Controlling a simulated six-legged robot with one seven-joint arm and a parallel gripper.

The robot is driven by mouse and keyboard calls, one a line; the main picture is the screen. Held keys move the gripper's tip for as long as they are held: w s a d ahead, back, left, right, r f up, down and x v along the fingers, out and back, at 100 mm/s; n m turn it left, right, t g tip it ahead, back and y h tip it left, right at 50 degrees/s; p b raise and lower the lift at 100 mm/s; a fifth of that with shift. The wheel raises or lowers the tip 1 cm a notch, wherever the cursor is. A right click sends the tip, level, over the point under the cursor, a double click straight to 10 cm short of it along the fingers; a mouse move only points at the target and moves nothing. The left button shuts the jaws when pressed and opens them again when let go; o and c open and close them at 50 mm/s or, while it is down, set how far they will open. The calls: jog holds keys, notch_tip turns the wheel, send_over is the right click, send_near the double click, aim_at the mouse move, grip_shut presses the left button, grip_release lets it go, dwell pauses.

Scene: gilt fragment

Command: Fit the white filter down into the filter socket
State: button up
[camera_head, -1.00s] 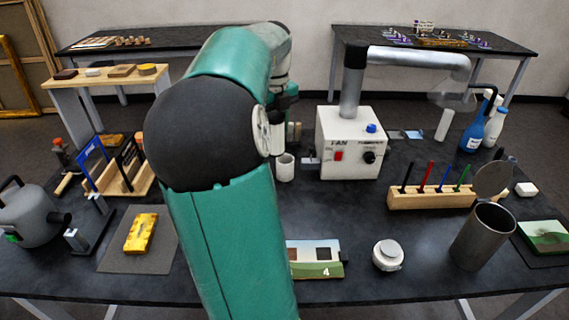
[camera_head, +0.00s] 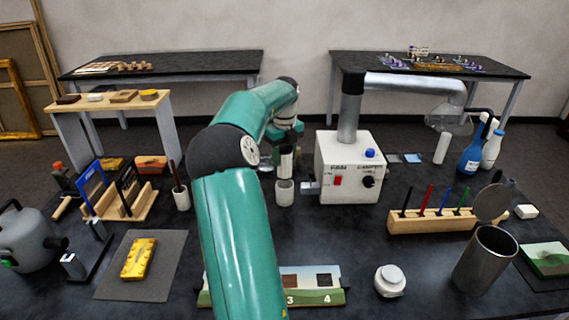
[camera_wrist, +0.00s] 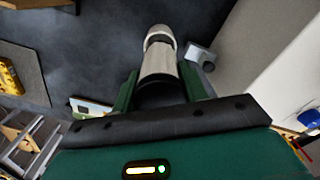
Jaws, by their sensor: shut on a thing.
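The white filter (camera_wrist: 159,64) is a pale cylinder between the two green fingers of my gripper (camera_wrist: 160,88) in the wrist view. My gripper (camera_head: 285,150) is shut on it. In the head view the filter (camera_head: 285,168) hangs roughly upright directly above the filter socket (camera_head: 284,193), a pale round cup to the left of the fan box. The socket (camera_wrist: 160,33) also shows beyond the filter's far end in the wrist view. The filter's lower end is at or just over the socket's mouth; I cannot tell whether it has entered.
The white fan box (camera_head: 350,168) stands close to the right, with a small grey bracket (camera_head: 309,187) between it and the socket. A brush pot (camera_head: 182,198) stands to the left. A wooden marker rack (camera_head: 432,221) and a metal canister (camera_head: 484,262) are farther right.

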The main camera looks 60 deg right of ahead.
aim_at(284, 163)
jog(key=shift+f, duration=1.5)
jog(key=shift+f, duration=0.1)
jog(key=shift+f, duration=0.35)
jog(key=shift+f, duration=0.2)
jog(key=o, duration=1)
jog(key=shift+r, duration=0.15)
notch_tip(284, 163, up, 13)
